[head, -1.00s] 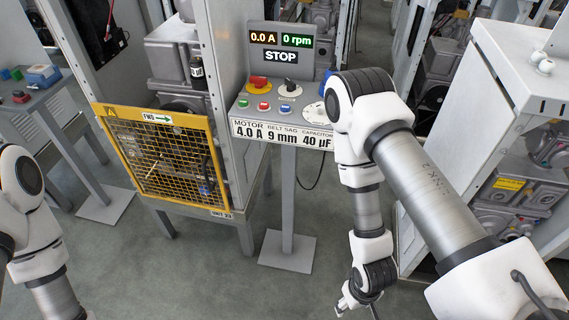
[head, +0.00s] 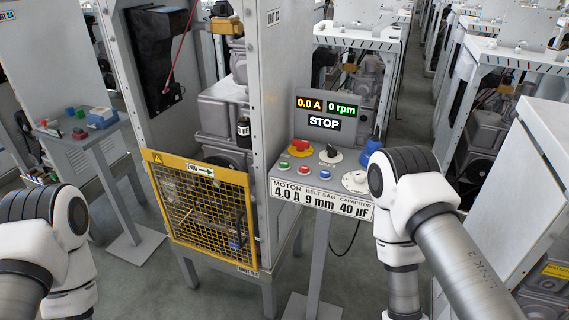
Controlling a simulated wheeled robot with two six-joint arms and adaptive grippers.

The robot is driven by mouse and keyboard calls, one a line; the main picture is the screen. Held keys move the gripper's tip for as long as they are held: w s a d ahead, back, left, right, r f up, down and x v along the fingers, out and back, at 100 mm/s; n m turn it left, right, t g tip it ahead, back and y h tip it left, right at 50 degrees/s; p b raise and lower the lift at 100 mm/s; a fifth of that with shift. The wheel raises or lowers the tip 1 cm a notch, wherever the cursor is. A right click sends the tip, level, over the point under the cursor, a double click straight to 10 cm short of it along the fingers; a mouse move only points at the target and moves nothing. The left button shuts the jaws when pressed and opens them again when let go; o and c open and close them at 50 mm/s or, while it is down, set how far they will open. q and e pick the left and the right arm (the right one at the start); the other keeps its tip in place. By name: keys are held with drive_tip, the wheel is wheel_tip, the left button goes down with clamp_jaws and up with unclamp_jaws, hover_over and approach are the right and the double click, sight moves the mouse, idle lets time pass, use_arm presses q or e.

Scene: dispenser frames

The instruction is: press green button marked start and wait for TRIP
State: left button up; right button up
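The control panel (head: 340,125) stands right of centre in the head view on a grey post. Its front row holds a small green button (head: 284,165), a red button (head: 303,170) and a blue button (head: 322,174). Their labels are too small to read. Behind them are a red mushroom button on a yellow base (head: 300,148) and a black knob (head: 330,154). The display (head: 324,124) reads 0.0 A, 0 rpm and STOP. My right arm is in front of the panel's right side, and its gripper is below the frame. My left arm is at lower left, its gripper out of view.
A yellow mesh guard (head: 205,210) closes the machine frame left of the panel. A white dial (head: 355,181) and a blue object (head: 369,151) sit at the panel's right. Another button stand (head: 88,138) is at far left. A white cabinet (head: 510,180) is at right.

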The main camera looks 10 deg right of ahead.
clamp_jaws()
idle(1.0)
